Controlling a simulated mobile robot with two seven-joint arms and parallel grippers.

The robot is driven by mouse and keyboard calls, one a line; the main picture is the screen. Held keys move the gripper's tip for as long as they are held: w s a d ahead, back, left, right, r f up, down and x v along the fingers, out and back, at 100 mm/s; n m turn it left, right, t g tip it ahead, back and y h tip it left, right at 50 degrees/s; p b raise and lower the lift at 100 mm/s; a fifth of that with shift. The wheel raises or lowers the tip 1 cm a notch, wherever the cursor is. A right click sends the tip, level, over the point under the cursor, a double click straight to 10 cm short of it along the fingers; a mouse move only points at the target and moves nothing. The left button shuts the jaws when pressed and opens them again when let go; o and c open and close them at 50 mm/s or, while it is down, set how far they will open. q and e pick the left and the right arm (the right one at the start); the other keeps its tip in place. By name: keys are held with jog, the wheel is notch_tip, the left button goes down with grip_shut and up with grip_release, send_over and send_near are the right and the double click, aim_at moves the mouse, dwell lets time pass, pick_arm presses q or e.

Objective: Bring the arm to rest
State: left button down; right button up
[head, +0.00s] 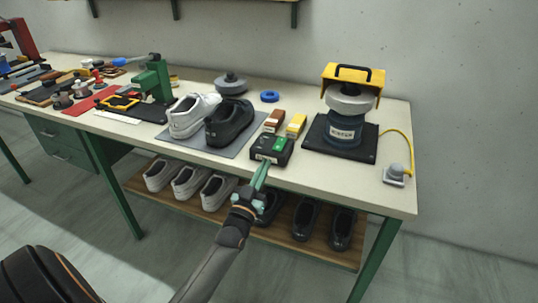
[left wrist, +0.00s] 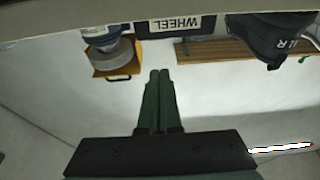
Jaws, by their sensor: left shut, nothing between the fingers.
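My left gripper (head: 262,170) is shut and empty in the head view. Its green fingers point at the table's front edge, near the black box with a green top (head: 272,148). I cannot tell whether they touch it. In the left wrist view the two fingers (left wrist: 159,72) lie together with nothing between them. The box shows there with a "WHEEL" label (left wrist: 181,25), upside down and ahead of the fingertips. My right gripper is not in view.
A white shoe (head: 194,115) and a black shoe (head: 229,123) stand on a grey mat (head: 171,142). A yellow-topped machine (head: 345,120) stands to the right. Several shoes rest on the lower shelf (head: 140,188). The floor in front (head: 110,245) is clear.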

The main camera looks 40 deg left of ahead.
pick_arm(q)
jog(key=shift+s+f, duration=0.25)
jog(key=shift+s, duration=0.15)
jog(key=s+d+f+m+g+h+p, duration=0.2)
jog(key=s+d+f+g, duration=0.3)
jog(key=s+d+f, duration=0.4)
jog(key=s+d+f+m+g+h+p, duration=0.2)
jog(key=s+d+f+g+h, duration=0.3)
jog(key=s+d+f, duration=0.4)
jog(key=s+d+g+p, duration=0.1)
jog(key=s+d, duration=0.1)
jog(key=s, duration=0.5)
jog(key=shift+d+m+g, duration=0.15)
jog(key=shift+m+g, duration=0.15)
